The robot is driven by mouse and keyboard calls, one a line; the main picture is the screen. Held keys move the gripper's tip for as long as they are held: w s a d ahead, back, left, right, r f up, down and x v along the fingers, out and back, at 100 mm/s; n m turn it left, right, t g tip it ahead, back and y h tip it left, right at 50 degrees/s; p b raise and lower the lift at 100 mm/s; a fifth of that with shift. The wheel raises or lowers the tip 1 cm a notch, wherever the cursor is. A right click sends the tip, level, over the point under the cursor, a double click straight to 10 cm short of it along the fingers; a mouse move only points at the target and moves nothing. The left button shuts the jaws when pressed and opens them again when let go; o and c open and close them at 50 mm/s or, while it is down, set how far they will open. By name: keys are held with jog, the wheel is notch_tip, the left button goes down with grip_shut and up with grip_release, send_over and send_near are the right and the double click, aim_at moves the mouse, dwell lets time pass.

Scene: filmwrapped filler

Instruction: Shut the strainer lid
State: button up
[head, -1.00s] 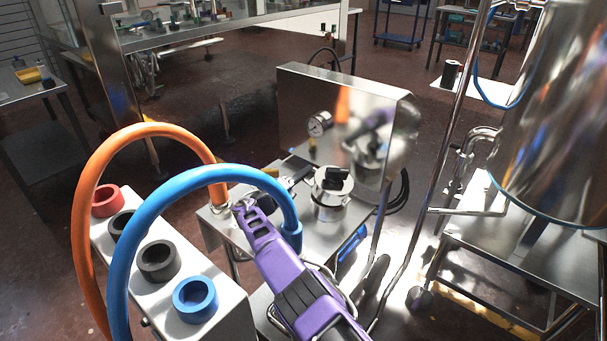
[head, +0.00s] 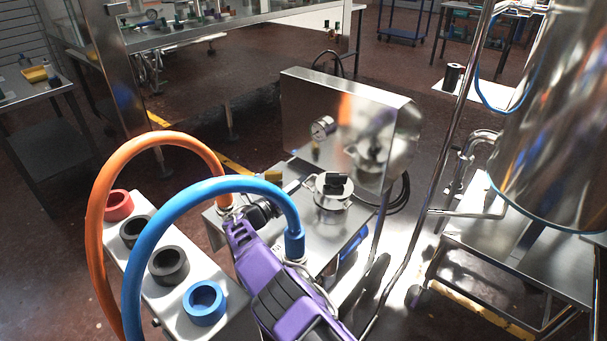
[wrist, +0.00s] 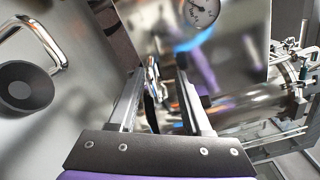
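The strainer (head: 333,207) is a small shiny steel pot on the steel table. A steel lid with a black knob (head: 336,183) shows at its top; I cannot tell whether the lid is fully seated. My purple arm reaches in from the bottom, and my gripper (head: 299,184) points right, close to the strainer's left side. The blue hose partly hides the wrist. In the wrist view my gripper (wrist: 160,85) has its two fingers apart. A thin shiny part shows between or beyond them; I cannot tell whether they touch it.
A blue hose (head: 190,195) and an orange hose (head: 97,215) arch beside my arm. A white block (head: 165,285) with coloured rings stands at left. A steel panel (head: 300,105) with a pressure gauge (head: 322,128) rises behind the strainer. A large steel tank (head: 550,120) stands right.

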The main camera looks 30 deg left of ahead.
jog(key=shift+s+a, duration=0.15)
jog(key=shift+s, duration=1.1)
